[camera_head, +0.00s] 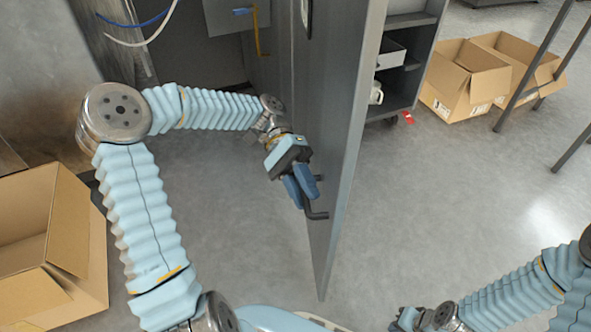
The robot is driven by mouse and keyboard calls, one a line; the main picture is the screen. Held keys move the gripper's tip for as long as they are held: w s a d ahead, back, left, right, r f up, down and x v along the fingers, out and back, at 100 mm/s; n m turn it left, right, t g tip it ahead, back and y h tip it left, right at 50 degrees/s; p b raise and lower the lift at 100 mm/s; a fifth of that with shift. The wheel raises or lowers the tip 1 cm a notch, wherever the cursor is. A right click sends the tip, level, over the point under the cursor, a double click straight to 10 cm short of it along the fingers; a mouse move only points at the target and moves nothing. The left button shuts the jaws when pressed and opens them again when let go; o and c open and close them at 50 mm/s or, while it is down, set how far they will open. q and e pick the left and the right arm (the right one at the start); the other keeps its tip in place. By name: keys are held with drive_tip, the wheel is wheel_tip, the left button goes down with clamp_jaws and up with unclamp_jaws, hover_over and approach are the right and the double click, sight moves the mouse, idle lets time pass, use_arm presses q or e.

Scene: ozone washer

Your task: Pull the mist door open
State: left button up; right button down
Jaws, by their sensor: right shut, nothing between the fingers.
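The mist door (335,130) is a tall grey panel. It stands swung out from the cabinet at the upper left, with its edge turned toward me. A dark bar handle (318,215) sticks out from its left face, low down. My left gripper (306,196) is at this handle, with its blue fingers over the handle's upper part. I cannot tell whether the fingers are closed on the handle or only beside it. My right gripper (404,319) is shut and empty at the bottom edge, away from the door and partly cut off.
An open cardboard box (75,240) stands at the left. More open boxes (465,85) lie at the upper right beside a dark shelf unit (405,75) and metal legs (535,65). Grey floor is clear right of the door.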

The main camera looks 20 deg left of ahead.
use_arm(q)
drive_tip(key=p+v, duration=0.3)
drive_tip(key=v, duration=1)
